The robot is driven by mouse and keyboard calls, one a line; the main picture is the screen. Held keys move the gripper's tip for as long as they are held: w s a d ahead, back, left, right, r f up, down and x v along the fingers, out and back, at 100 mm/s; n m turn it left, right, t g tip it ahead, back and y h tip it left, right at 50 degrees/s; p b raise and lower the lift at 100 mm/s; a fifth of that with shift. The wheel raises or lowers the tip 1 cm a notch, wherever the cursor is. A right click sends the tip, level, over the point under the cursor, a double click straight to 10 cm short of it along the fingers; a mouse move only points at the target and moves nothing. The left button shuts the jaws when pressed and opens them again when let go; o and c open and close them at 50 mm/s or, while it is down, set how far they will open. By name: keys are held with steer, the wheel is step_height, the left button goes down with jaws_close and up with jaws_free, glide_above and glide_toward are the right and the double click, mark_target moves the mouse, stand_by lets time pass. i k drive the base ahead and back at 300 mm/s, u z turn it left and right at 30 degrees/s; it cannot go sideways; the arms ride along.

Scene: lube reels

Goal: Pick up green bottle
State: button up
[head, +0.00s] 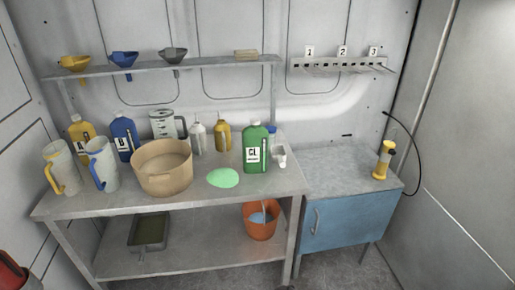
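The green bottle (256,149) stands upright on the metal workbench (285,185), toward its right end. It has a white label that looks to read "CL" and a dark green cap. A small white cup (280,160) stands just to its right, and a blue-capped container (271,135) is partly hidden behind it. A flat light green disc or patch (223,178) lies on the bench to its front left.
A tan tub (162,168), a yellow bottle (222,133), a blue bottle (124,137) and jugs crowd the bench's left and middle. A shelf (215,65) with funnels hangs above. A blue cabinet (350,220) with a yellow lamp-like object (382,160) stands right.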

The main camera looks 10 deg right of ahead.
mark_target(254, 137)
steer(key=k, duration=1.3)
steer(key=u, duration=0.35)
steer(key=i, duration=0.55)
steer(key=u, duration=0.85)
steer(key=i, duration=0.65)
steer(key=u, duration=0.3)
